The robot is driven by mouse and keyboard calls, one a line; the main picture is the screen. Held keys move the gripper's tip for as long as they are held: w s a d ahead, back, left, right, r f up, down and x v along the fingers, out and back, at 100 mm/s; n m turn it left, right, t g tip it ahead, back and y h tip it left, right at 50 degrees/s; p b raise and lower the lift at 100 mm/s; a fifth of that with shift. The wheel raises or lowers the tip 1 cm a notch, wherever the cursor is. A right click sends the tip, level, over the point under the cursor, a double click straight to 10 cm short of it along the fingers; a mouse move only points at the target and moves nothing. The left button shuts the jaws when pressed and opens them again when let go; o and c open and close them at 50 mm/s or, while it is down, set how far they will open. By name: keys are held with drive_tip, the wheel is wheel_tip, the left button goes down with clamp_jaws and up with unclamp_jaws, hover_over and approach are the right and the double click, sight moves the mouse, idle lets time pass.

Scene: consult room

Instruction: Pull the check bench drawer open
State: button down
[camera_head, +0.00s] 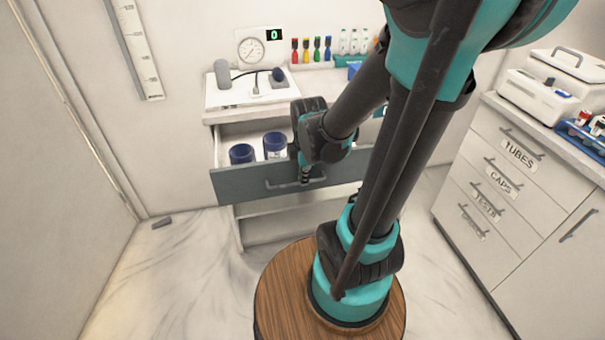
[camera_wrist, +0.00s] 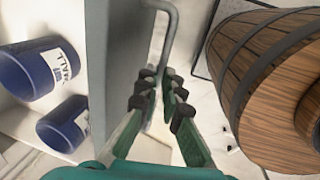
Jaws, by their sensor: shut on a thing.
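The check bench drawer (camera_head: 232,187) has a grey front and stands out from the bench (camera_head: 215,116), so its inside shows. Two blue containers (camera_head: 241,153) lie in it, and they also show in the wrist view (camera_wrist: 28,72). A bar handle (camera_head: 275,185) runs along the drawer front. My gripper (camera_head: 305,178) is at the handle, in front of the drawer face. In the wrist view its fingers (camera_wrist: 163,92) are shut on the handle (camera_wrist: 172,35), beside the grey drawer front (camera_wrist: 115,50). My arm hides the right part of the drawer.
The bench top carries a white board with devices (camera_head: 222,98) and a rack of coloured bottles. A cabinet with labelled drawers (camera_head: 480,150) stands on the right. A small dark object (camera_head: 162,223) lies on the floor at left. Floor before the bench (camera_head: 190,270) is clear.

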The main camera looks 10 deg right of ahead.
drive_tip(key=shift+s, duration=0.1)
drive_tip(key=c, duration=1.6)
unclamp_jaws()
drive_tip(key=shift+c, duration=0.2)
wheel_tip(320, 180, up, 12)
drive_tip(key=s, duration=0.2)
drive_tip(key=shift+f, duration=0.15)
wheel_tip(320, 180, down, 12)
drive_tip(key=s+d+m+t, duration=0.2)
drive_tip(key=m, duration=1.6)
drive_tip(key=shift+s+d, duration=0.15)
drive_tip(key=shift+s, duration=0.2)
